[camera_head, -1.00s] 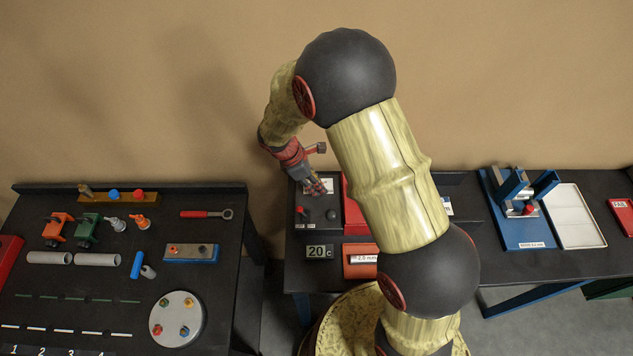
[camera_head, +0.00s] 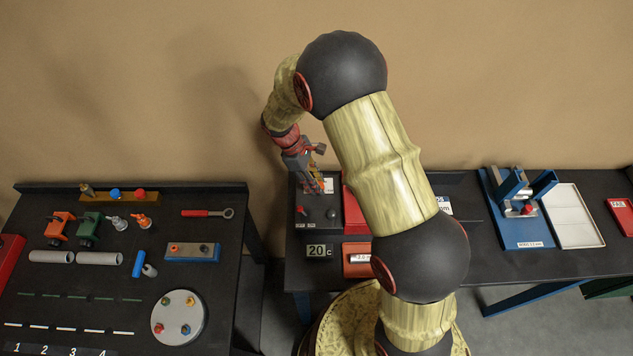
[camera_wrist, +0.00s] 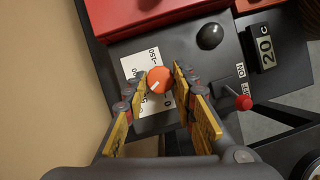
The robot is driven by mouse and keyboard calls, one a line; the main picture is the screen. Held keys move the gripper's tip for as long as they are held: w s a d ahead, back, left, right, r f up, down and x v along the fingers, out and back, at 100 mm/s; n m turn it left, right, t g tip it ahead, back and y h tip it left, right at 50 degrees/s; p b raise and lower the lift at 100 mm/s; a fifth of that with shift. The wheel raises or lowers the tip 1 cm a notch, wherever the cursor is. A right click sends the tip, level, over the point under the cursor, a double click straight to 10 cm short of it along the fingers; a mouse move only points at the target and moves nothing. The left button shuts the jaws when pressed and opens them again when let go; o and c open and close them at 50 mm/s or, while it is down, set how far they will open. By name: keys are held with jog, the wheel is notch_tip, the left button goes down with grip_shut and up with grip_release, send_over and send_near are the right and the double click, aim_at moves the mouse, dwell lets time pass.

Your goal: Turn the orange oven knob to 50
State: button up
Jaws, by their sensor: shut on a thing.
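The orange oven knob (camera_wrist: 160,80) sits on the dark control panel over a white dial card (camera_wrist: 136,66) with printed numbers. Its white pointer line faces the lower left of the wrist view. My gripper (camera_wrist: 161,82) has one yellow-padded finger on each side of the knob and is shut on it. In the head view my gripper (camera_head: 314,188) is over the back of the panel and hides the knob. The fingers and the knob cover part of the card, so the exact number at the pointer cannot be read.
A red-tipped lever switch (camera_wrist: 243,102) marked ON and OFF and a black dome button (camera_wrist: 210,36) are close to my gripper. A display (camera_wrist: 265,48) reads 20 C. A red box (camera_wrist: 130,12) stands beside the panel. Another table (camera_head: 100,275) holds parts at left.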

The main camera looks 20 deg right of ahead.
jog(key=o, duration=1.2)
jog(key=shift+c, duration=0.2)
jog(key=shift+r, duration=0.1)
jog(key=v, duration=1.1)
jog(key=shift+r, duration=0.35)
jog(key=shift+a, duration=0.1)
